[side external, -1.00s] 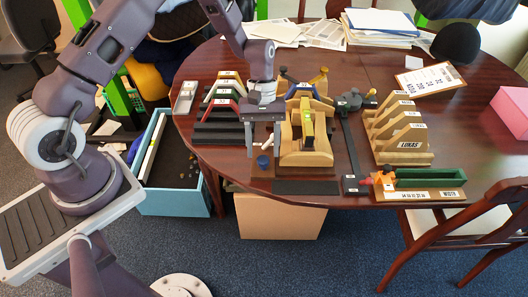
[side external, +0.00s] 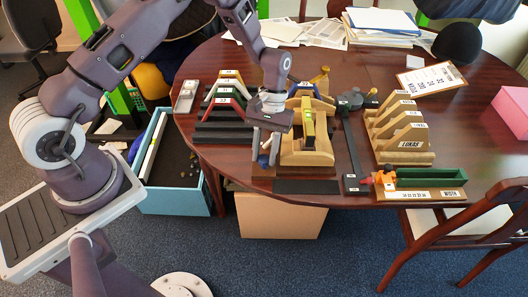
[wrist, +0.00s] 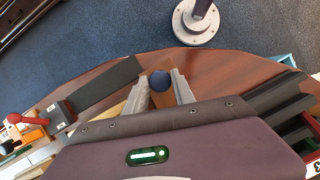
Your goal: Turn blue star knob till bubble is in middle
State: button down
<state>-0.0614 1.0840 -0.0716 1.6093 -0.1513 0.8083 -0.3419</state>
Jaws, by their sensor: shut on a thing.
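The blue star knob (side external: 263,160) is at the front left of the wooden fixture (side external: 306,158). It also shows in the wrist view (wrist: 160,81), between the two fingers. My gripper (side external: 264,162) is tilted and shut on the knob, one finger on each side. The fingers partly cover the knob in the side view. A yellow level (side external: 308,128) stands on top of the wooden fixture. The bubble in it is too small to make out.
Coloured saddles on dark steps (side external: 224,112) stand to the left. A dark bar (side external: 352,150) and a wooden rack (side external: 402,157) labelled LUKAS are to the right. A dark mat (side external: 306,187) lies in front, near the table edge.

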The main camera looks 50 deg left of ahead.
jog(key=shift+m, duration=0.5)
jog(key=c, duration=1.1)
grip_release()
jog(key=v, duration=0.7)
jog(key=shift+d, duration=0.1)
